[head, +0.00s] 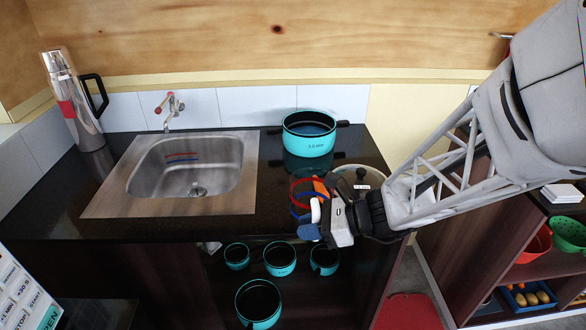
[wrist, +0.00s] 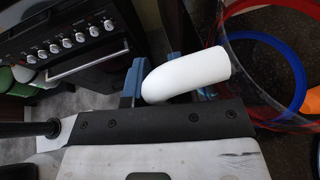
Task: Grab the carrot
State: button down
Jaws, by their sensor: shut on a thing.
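My gripper (head: 318,222) is over the counter's front edge, right of the sink. Its blue fingers are shut on a smooth white curved piece with a rounded end (head: 315,210). In the wrist view, the white piece (wrist: 190,76) sticks out to the right from between the fingers (wrist: 165,82). An orange thing (head: 320,187), which may be the carrot, shows just behind the gripper. It is small and partly cut off at the wrist view's right edge (wrist: 317,103), so I cannot tell its full shape. It is apart from the fingers.
Red and blue rings (head: 303,190) stand beside the orange thing. A turquoise pot (head: 310,143) is behind on the counter, and a lidded pan (head: 362,177) is close to the right. The sink (head: 150,180) is left. Several turquoise pots (head: 280,250) sit below the counter.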

jog(key=shift+s+d+r, duration=0.1)
jog(key=shift+s+d, duration=0.1)
jog(key=shift+s, duration=0.55)
jog(key=shift+s+d+r, duration=0.1)
jog(key=shift+s+d, duration=0.05)
jog(key=shift+s, duration=0.6)
jog(key=shift+w, duration=0.1)
jog(key=w+d+r+m+t+h, duration=0.1)
jog(key=w+d+m+t+h, duration=0.2)
jog(key=w, duration=1.2)
jog(key=w+d+r+m+t+h, duration=0.2)
jog(key=w+d+m+t+h, duration=0.2)
jog(key=w, duration=1.1)
jog(key=w+d+r+m+t+h, duration=0.2)
jog(key=w+d+m+t+h, duration=0.2)
jog(key=w+d, duration=0.7)
jog(key=shift+w+r+m+h, duration=0.2)
jog(key=shift+w+m+h, duration=0.9)
jog(key=shift+w+m, duration=1.2)
jog(key=shift+s, duration=0.15)
jog(key=shift+a, duration=0.15)
